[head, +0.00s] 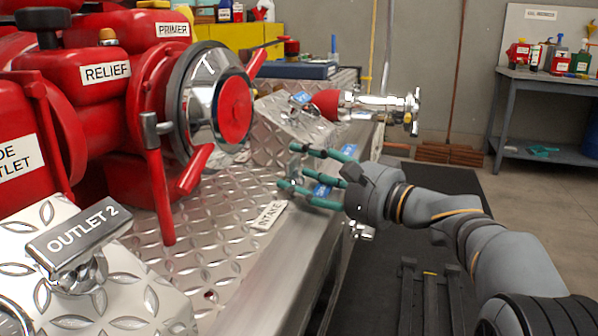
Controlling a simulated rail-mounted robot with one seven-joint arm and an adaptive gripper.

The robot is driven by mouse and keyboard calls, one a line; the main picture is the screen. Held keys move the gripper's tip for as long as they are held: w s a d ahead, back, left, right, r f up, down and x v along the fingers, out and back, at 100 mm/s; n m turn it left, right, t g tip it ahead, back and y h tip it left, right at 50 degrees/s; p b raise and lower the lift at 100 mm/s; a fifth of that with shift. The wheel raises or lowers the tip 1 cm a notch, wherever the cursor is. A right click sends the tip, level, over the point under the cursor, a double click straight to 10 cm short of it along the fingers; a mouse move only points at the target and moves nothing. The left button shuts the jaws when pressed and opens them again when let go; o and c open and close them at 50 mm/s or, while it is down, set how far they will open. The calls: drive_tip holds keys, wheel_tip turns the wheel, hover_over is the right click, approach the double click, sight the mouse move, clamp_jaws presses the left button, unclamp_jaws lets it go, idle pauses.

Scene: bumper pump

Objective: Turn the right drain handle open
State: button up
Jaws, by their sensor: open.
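My gripper (288,168) comes in from the right with its teal-tipped fingers spread open and pointing left, above the edge of the diamond-plate deck. A small blue piece with faint lettering (322,189) shows between and behind the fingers. It may be the right drain handle, but the fingers partly cover it and I cannot read it. I cannot tell whether the fingers touch it. Another blue tag (301,97) sits farther back on the raised plate, beside a red and chrome nozzle fitting (335,104).
The red pump (100,110) with its large chrome cap (205,98) and red levers fills the left. An OUTLET 2 handle (78,235) stands at front left. An INTAKE label (270,215) lies near the deck edge. A grey workbench (550,80) stands far right.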

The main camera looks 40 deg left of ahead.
drive_tip(key=shift+a, duration=0.5)
drive_tip(key=shift+c, duration=0.2)
drive_tip(key=c, duration=1.1)
